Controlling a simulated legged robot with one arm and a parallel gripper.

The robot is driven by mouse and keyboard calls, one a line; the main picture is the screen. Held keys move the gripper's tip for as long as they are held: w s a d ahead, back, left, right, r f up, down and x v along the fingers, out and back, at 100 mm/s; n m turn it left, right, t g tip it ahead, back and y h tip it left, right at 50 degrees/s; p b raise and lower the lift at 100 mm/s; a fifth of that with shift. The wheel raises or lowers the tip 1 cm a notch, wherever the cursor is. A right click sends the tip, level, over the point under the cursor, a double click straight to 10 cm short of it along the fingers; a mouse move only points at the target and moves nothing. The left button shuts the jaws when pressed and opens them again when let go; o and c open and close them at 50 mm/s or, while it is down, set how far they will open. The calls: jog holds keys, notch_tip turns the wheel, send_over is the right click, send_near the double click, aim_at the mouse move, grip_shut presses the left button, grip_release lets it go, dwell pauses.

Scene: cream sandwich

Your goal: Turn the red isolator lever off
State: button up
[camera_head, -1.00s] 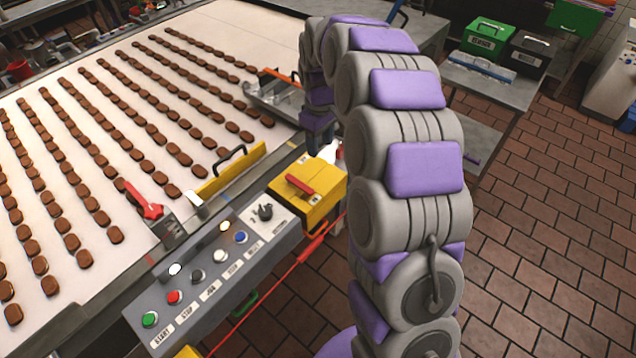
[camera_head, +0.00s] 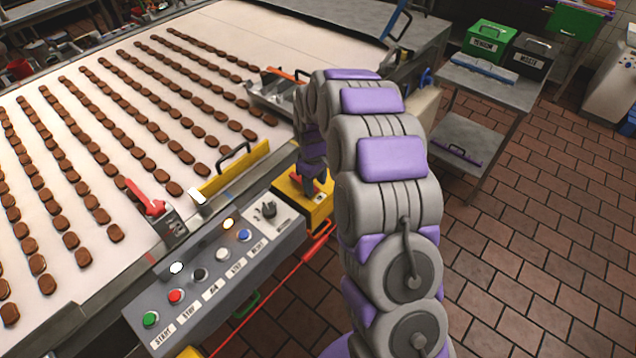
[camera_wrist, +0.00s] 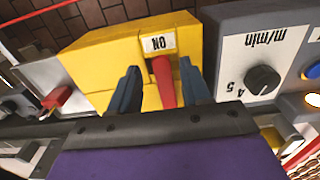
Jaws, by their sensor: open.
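The red isolator lever (camera_wrist: 164,80) is on a yellow box (camera_wrist: 95,55), with its tip by a white label (camera_wrist: 158,44) reading ON, upside down in the wrist view. My gripper (camera_wrist: 160,85) is open, with one dark finger on each side of the lever; I cannot tell whether either finger touches it. In the head view my gripper (camera_head: 318,183) is over the yellow box (camera_head: 315,212), and the lever is mostly hidden there.
A grey control panel (camera_head: 205,300) with several buttons and a dial (camera_head: 267,210) adjoins the box. A red cord (camera_head: 270,308) runs along the front. A yellow guard (camera_head: 232,172) with a black handle and the belt of biscuits lie behind. Another red lever (camera_head: 145,198) stands left.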

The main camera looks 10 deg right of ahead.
jog(key=shift+w+a+f, duration=0.1)
jog(key=shift+a+f, duration=0.1)
jog(key=shift+a, duration=0.4)
jog(key=shift+a+f, duration=0.2)
jog(key=shift+a, duration=0.35)
jog(key=shift+d+r, duration=0.1)
jog(key=shift+d, duration=1.45)
jog(key=c, duration=0.3)
jog(key=shift+d, duration=0.2)
jog(key=shift+c, duration=1.4)
jog(key=shift+a, duration=1.1)
grip_shut()
jog(key=shift+d, duration=0.3)
